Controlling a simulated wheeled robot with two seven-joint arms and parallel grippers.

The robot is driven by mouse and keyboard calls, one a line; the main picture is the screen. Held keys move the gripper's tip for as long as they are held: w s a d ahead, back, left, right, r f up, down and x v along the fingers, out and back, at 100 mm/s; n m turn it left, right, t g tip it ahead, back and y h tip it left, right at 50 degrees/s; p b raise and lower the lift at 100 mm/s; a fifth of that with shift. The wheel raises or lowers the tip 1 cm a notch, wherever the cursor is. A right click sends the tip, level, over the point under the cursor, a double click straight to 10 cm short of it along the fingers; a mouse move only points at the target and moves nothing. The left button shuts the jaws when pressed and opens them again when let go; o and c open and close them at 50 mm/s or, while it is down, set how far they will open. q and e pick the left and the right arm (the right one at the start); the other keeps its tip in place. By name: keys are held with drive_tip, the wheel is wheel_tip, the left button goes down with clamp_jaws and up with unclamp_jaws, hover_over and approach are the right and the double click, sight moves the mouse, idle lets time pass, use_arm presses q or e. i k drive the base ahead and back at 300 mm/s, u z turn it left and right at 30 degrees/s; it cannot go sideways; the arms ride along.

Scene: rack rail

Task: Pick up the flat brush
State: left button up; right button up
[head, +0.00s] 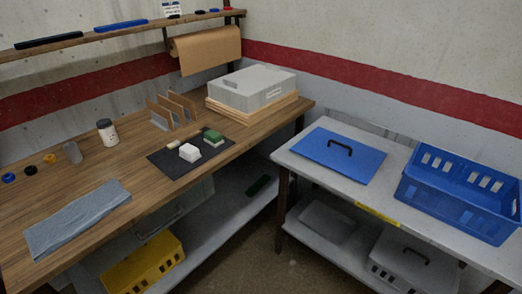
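No gripper of mine is in view. I cannot clearly make out a flat brush. On the dark mat (160,164) on the wooden bench lie a small tan piece (172,143), a white block (189,153) and a green-topped block (213,138). The tan piece sits near the mat's back edge and is too small to identify. The white block is near the middle, and the green-topped block is to its right.
The wooden bench (120,170) also holds a grey cloth (78,218), a white jar (107,132), an upright divider rack (172,110) and a grey box (251,88). A grey table (385,192) at right carries a blue lid (340,155) and a blue crate (455,195).

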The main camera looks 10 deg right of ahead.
sight(175, 142)
drive_tip(key=u, duration=0.65)
drive_tip(key=k, duration=0.2)
drive_tip(key=z, duration=1.3)
drive_tip(key=i, duration=1.6)
drive_tip(key=u, duration=0.85)
